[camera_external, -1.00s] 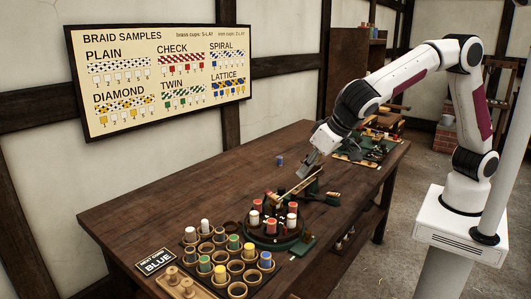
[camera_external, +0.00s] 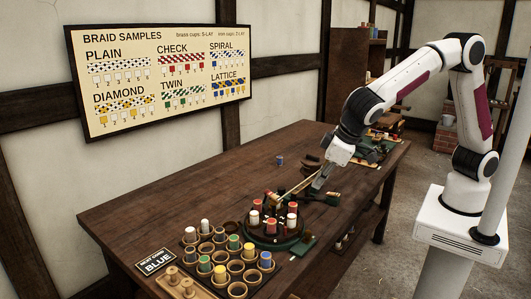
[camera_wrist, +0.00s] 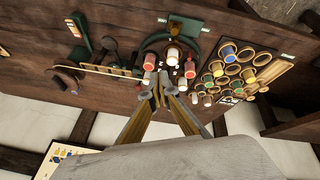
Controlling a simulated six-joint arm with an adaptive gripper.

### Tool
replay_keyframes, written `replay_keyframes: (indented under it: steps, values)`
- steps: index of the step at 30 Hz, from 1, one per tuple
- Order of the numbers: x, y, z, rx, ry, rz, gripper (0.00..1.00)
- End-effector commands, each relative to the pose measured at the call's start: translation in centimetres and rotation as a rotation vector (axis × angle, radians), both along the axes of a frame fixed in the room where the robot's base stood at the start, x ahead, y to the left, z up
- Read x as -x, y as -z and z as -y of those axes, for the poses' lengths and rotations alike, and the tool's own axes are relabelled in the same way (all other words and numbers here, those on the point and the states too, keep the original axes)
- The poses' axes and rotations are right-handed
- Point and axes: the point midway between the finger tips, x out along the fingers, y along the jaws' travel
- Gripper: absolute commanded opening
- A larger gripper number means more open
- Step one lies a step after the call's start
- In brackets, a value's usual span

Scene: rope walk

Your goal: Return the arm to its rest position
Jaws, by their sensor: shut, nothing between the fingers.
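My gripper (camera_external: 319,186) is above the table, just behind and right of the round green braiding stand (camera_external: 262,240). Its fingers are shut with nothing between them. In the wrist view, my gripper (camera_wrist: 158,92) points at the table, its fingertips together near the stand (camera_wrist: 150,42). Red-topped and white-topped bobbins (camera_external: 255,217) stand on the round stand. My arm reaches from its white pedestal on the right across to the table, bent at the elbow.
A rack of cups (camera_external: 221,255) with coloured bobbins stands at the table's front. A sign reading BLUE (camera_external: 156,262) is beside it. A lone blue bobbin (camera_external: 280,160) stands further back. A light wooden rod (camera_external: 297,187) lies near my gripper. The table's left half (camera_external: 165,205) is clear.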

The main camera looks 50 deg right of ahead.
Motion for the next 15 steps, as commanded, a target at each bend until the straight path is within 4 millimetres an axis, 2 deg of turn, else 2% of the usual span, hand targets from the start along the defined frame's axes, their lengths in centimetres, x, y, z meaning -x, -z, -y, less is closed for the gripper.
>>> replay_keyframes:
  steps: [3, 15]
  values:
    - [1.3, -0.2, 2.9, 0.038, -0.064, -0.05, 0.0]
    - [4.1, -2.3, 13.4, 0.059, -0.151, -0.162, 0.0]
